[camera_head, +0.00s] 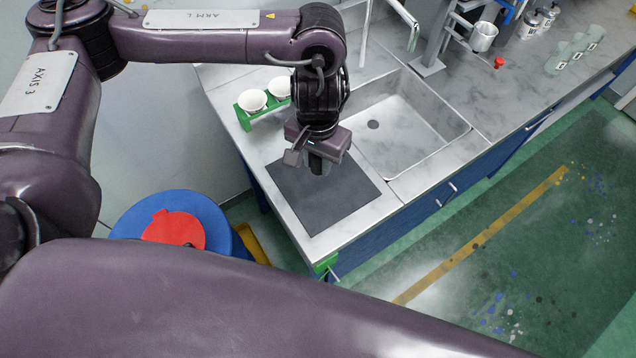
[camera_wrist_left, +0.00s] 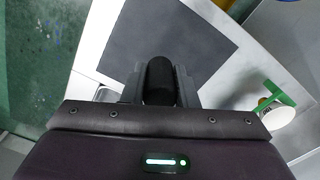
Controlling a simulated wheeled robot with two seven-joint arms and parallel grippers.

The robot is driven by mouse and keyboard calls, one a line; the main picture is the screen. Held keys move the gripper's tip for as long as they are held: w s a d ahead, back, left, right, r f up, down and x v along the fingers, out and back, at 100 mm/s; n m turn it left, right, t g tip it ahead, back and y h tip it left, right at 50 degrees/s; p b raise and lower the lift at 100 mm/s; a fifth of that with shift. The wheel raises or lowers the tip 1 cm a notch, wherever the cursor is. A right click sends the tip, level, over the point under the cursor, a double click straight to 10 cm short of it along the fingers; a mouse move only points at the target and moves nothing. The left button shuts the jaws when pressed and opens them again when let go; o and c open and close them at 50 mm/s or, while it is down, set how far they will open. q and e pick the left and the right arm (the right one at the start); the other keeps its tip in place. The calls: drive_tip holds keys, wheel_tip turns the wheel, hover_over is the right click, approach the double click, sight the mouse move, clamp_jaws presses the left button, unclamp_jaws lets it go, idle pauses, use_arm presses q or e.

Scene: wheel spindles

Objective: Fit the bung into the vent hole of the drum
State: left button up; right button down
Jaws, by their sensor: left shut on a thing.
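My left gripper (camera_head: 320,166) hangs over the dark grey mat on the counter. It is shut on a black rounded piece, which I take for the bung (camera_wrist_left: 160,80); in the left wrist view the piece sits between the two fingers. In the head view the fingers mostly hide it. The blue drum (camera_head: 218,215) stands on the floor at lower left, with a red patch (camera_head: 174,230) on its top. My purple arm link covers the drum's near part. I cannot make out the vent hole. My right gripper is not in view.
The dark mat (camera_head: 352,198) lies left of a sink (camera_head: 411,140). A green rack (camera_head: 243,118) with white cups stands behind the gripper. Green floor lies in front.

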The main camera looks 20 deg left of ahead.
use_arm(q)
hover_over(318, 195)
wheel_tip(318, 195, down, 6)
drive_tip(key=shift+s+b, duration=0.15)
drive_tip(key=shift+b, duration=0.3)
drive_tip(key=shift+f, duration=0.6)
wheel_tip(318, 195, down, 4)
drive_tip(key=shift+r+b, duration=0.15)
drive_tip(key=shift+b, duration=0.5)
drive_tip(key=o, duration=1)
